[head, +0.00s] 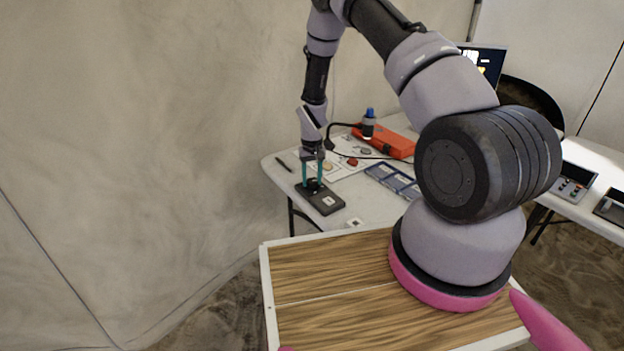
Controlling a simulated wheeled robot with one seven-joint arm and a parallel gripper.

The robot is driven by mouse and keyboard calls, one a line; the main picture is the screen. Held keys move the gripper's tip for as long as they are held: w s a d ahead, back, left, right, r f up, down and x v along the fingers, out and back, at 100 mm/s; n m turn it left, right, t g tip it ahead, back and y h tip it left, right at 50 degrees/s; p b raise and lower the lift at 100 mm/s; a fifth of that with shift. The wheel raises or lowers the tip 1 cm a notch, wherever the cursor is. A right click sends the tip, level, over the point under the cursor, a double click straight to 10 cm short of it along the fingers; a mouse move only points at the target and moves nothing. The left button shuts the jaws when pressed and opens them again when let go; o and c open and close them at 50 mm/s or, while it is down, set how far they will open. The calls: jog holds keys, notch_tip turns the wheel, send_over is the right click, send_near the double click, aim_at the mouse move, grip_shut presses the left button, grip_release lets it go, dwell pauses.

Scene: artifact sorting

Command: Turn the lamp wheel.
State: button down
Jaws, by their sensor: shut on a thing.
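My gripper (313,172) points down at the near left part of the white table, with its teal fingers closed around a small black knob, the lamp wheel (314,187). The wheel sits on top of a dark flat box (326,203) near the table's left edge. The fingers partly hide the wheel, and its turn angle cannot be made out. A lamp (369,124) with a blue top and a black curved arm stands further back on the table.
On the white table (375,207) are a red-orange case (385,140), a blue compartment tray (394,181), a printed sheet (345,160) with small pieces, and a dark pen (284,164). A second table (568,208) with devices stands at right. A tent wall closes the left side.

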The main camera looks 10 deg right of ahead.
aim_at(312, 180)
jog(key=shift+w, duration=0.1)
dwell(0.4)
jog(key=shift+c, duration=1.7)
grip_release()
notch_tip(312, 180, up, 11)
jog(key=shift+f, duration=0.1)
